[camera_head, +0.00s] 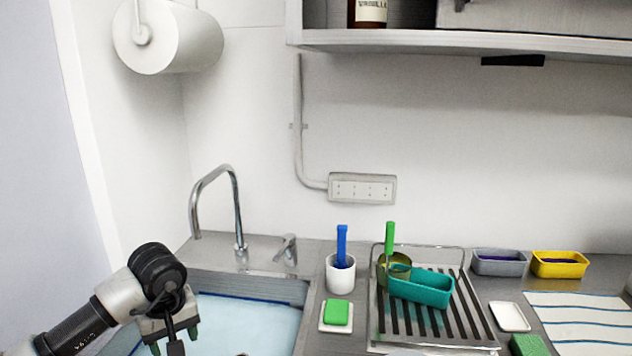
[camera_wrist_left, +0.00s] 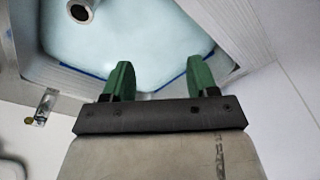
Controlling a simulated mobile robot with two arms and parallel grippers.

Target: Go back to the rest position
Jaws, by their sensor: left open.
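My left gripper (camera_head: 172,342) comes in from the lower left in the head view, over the left part of the sink (camera_head: 255,320). In the left wrist view its two green fingers (camera_wrist_left: 160,82) stand apart with nothing between them, above the pale sink basin with its round drain (camera_wrist_left: 82,10). My right gripper is not in view.
A faucet (camera_head: 236,210) rises behind the sink. To its right stand a white cup with a blue-handled tool (camera_head: 341,272), a green sponge (camera_head: 337,312) on a dish, and a drying rack (camera_head: 460,325) with a teal tub (camera_head: 425,290). A shelf (camera_head: 450,42) hangs above.

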